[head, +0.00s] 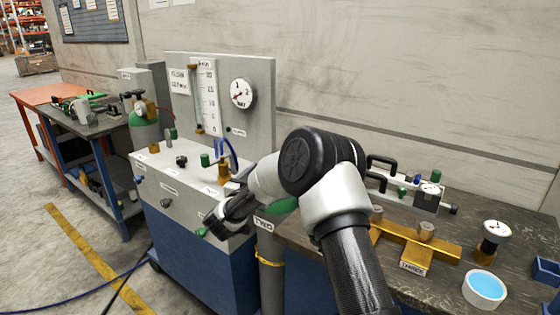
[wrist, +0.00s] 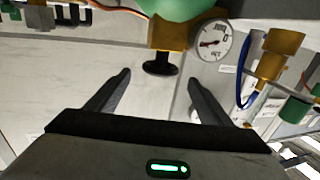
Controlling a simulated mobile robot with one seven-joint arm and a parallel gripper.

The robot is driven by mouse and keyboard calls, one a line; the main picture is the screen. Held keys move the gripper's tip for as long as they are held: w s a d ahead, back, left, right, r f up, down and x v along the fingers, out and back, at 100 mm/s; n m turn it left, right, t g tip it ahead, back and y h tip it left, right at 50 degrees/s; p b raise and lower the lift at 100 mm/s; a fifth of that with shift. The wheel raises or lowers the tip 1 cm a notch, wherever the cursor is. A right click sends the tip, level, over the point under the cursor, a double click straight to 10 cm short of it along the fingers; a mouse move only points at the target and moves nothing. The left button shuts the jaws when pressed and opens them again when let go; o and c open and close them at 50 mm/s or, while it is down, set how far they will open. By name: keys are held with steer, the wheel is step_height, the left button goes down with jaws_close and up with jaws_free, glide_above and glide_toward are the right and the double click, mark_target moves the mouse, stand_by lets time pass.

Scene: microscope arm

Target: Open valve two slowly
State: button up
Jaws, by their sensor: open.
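The gas cylinder labelled TWO (head: 265,224) stands at the right end of the blue and grey cabinet. Its green shoulder (head: 287,205) shows partly behind my arm, and its valve is hidden in the head view. In the wrist view the green cylinder (wrist: 175,7) is at the top, with a brass valve body (wrist: 172,35), a black knob (wrist: 159,63) and a round gauge (wrist: 212,40). My gripper (wrist: 158,79) is open and empty. The black knob lies between and slightly beyond its fingertips, with visible space on both sides. The gripper (head: 226,219) also shows in the head view.
The grey panel (head: 260,70) carries a flow tube and a gauge (head: 242,93). A brass fitting with blue hose (wrist: 270,62) is right of the valve in the wrist view. The dark bench (head: 455,265) at right holds gauges and a white dish (head: 484,290). Floor at left is open.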

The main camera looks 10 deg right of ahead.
steer(key=x, duration=1)
steer(key=shift+w+d+b, duration=0.2)
steer(key=shift+w+b, duration=0.05)
steer(key=shift+b, duration=0.15)
steer(key=c, duration=1.1)
steer(key=shift+a+n+t+y+b, duration=0.15)
steer(key=shift+n+t+y+b, duration=0.15)
steer(key=shift+n+t+y, duration=0.45)
steer(key=y+b, duration=0.1)
steer(key=n+y+b, duration=0.2)
steer(key=shift+w+a+f+t+y, duration=0.2)
steer(key=shift+a+f+t+y, duration=0.05)
steer(key=shift+f+t+y, duration=0.1)
steer(key=shift+a+r+n+y+b, duration=0.15)
steer(key=shift+n+y+b, duration=0.25)
steer(key=shift+y+b, duration=0.2)
steer(key=shift+a+r+n+y+b, duration=0.1)
steer(key=shift+n+y+b, duration=0.25)
steer(key=shift+y+b, duration=0.2)
steer(key=shift+a+r+n+t+y, duration=0.15)
steer(key=shift+n+t+y, duration=0.15)
steer(key=shift+y, duration=0.15)
